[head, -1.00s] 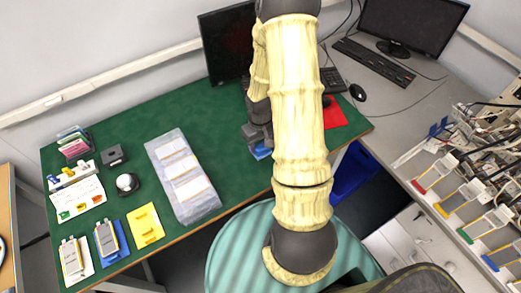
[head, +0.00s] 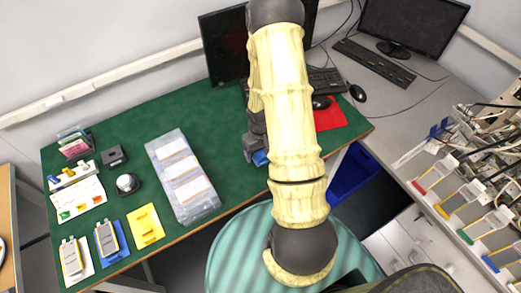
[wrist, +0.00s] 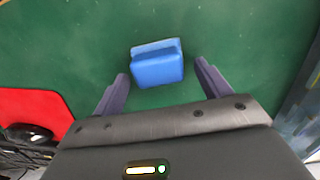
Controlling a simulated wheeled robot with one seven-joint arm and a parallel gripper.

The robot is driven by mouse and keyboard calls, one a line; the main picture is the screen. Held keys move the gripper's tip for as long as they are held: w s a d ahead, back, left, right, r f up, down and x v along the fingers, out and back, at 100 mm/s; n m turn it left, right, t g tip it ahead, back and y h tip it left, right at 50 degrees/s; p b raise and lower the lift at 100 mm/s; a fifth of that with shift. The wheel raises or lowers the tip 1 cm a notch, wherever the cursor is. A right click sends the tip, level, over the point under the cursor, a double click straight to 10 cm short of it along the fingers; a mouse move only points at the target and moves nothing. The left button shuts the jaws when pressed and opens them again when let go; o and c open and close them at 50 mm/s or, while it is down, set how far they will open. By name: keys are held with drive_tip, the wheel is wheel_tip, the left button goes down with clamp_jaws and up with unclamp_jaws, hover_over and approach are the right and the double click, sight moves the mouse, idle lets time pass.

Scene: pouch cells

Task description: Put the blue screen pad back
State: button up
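The blue screen pad (wrist: 157,68) lies on the green table top in the wrist view, a small block with a paler blue strip along its far edge. In the head view a bit of it (head: 261,157) shows beside my gripper (head: 254,154), partly hidden by my arm. In the wrist view my gripper (wrist: 161,72) is open. Its two dark fingers stand one on each side of the pad with a gap on both sides. Nothing is held.
A red mat (head: 333,114) with a mouse (head: 320,102) lies right of my gripper. A clear tray (head: 182,177) stands to the left. A yellow plate (head: 145,225) and several cell holders are farther left. Green table between tray and gripper is clear.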

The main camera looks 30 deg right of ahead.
sight(260, 151)
drive_tip(key=shift+r, duration=0.15)
wheel_tip(260, 151, up, 12)
idle(0.7)
idle(0.4)
drive_tip(key=s+a+r+t, duration=0.2)
drive_tip(key=s+a+r, duration=0.5)
drive_tip(key=a+r, duration=0.4)
drive_tip(key=shift+a+r+t, duration=0.25)
drive_tip(key=shift+a+t, duration=0.05)
drive_tip(key=shift+a, duration=0.05)
drive_tip(key=shift+s, duration=0.1)
idle(0.6)
